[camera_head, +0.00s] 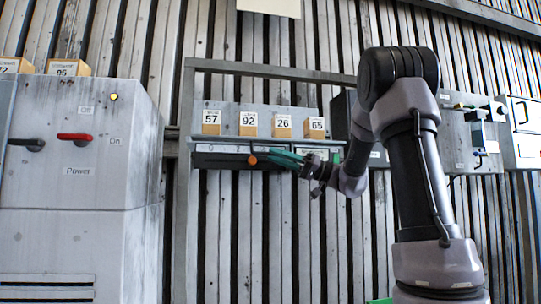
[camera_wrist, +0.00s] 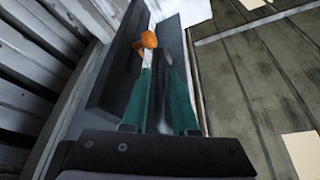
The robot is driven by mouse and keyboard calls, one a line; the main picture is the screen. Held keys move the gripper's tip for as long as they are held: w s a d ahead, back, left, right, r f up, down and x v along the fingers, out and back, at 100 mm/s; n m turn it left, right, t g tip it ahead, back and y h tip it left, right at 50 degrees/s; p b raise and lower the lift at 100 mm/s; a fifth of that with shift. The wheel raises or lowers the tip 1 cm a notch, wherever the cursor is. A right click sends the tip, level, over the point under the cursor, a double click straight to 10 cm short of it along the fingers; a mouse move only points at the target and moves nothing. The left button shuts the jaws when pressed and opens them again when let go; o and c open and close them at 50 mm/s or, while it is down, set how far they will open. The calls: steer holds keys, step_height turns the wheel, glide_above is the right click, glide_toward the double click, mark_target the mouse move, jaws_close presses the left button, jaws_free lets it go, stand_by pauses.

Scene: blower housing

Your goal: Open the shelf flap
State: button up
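The shelf flap (camera_head: 218,160) is a long dark panel along the front of the wall shelf, below the numbered boxes. An orange knob (camera_head: 252,160) sits on it. My gripper (camera_head: 272,158), with green fingers, reaches in from the right, its tips close to the knob. In the wrist view the orange knob (camera_wrist: 148,40) shows just beyond the fingertips (camera_wrist: 159,62), nearer the left finger. A gap shows between the fingers, so the gripper looks open. I cannot tell whether a finger touches the knob. The dark flap panel (camera_wrist: 112,75) also shows in the wrist view, at the left.
Several numbered boxes stand on the shelf, among them 92 (camera_head: 248,123) and 26 (camera_head: 282,126). A grey cabinet (camera_head: 70,190) with a red handle (camera_head: 75,138) stands at the left. A grey frame (camera_head: 186,220) surrounds the shelf. Panels with devices (camera_head: 475,135) hang at the right.

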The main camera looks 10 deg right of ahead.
steer(key=shift+x, duration=1.15)
jaws_close()
stand_by(0.6)
